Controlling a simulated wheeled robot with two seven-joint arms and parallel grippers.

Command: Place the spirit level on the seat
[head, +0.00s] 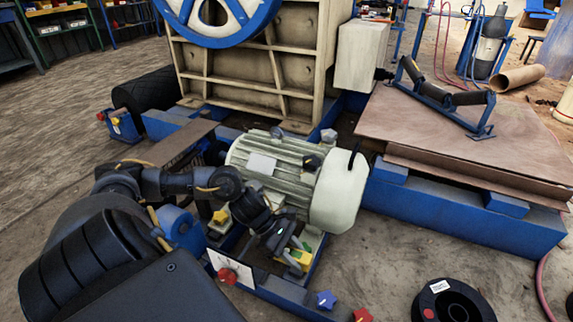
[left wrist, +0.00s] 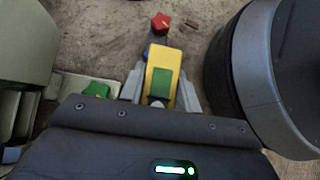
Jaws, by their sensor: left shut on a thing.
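The spirit level is a yellow block with a green part; it shows in the left wrist view (left wrist: 160,72) between my fingers and in the head view (head: 299,259) below the motor. My left gripper (head: 288,247) is shut on it; its two grey fingers also show in the left wrist view (left wrist: 161,92). The gripper is beside the near side of the pale green motor (head: 285,172), low over the blue frame. I cannot clearly single out the seat, and I cannot tell whether the level touches anything below. My right gripper is not in view.
A green star knob (left wrist: 97,89) sits on a pale plate left of the gripper. A black ring-shaped part (head: 453,302) lies at the front right. The beige crusher (head: 250,65) stands behind the motor.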

